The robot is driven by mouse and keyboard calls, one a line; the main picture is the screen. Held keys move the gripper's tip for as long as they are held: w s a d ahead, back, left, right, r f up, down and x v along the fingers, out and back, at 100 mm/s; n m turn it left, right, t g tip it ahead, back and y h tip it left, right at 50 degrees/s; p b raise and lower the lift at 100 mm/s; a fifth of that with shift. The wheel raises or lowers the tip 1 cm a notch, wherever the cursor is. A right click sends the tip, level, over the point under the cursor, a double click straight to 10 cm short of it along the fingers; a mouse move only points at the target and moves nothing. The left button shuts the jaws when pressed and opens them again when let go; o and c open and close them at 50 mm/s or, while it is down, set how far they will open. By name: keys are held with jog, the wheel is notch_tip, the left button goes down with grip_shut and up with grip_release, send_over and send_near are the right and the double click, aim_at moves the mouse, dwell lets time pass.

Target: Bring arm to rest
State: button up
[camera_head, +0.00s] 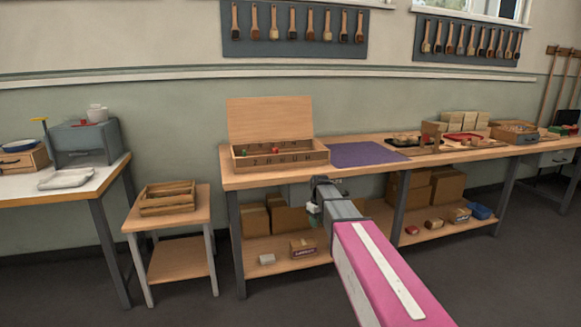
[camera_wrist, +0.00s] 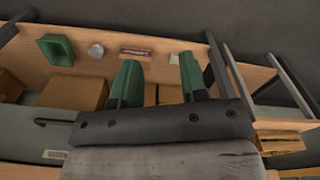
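My arm, with a pink link, reaches forward from the lower right in the head view. My gripper (camera_head: 314,207) hangs in front of the front edge of the workbench (camera_head: 350,167), left of its middle. In the wrist view my gripper (camera_wrist: 160,66) shows two green fingers standing apart. Nothing is between them, and the lower shelf shows through the gap.
A wooden box with its lid up (camera_head: 278,158) and a purple mat (camera_head: 368,154) sit on the bench. Cardboard boxes (camera_head: 291,218) stand on the lower shelf. A small side table (camera_head: 133,224) with a wooden crate (camera_head: 168,205) stands left. The floor is clear in front.

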jog(key=s+d+f+m, duration=0.2)
jog(key=s+f, duration=0.1)
jog(key=s, duration=0.6)
jog(key=s+d+f+m, duration=0.2)
jog(key=s+d+f, duration=0.1)
jog(key=s, duration=0.6)
jog(key=s+d+f+m, duration=0.2)
jog(key=s+f+m, duration=0.1)
jog(key=s, duration=0.6)
jog(key=shift+d+f, duration=0.15)
jog(key=shift+f, duration=0.5)
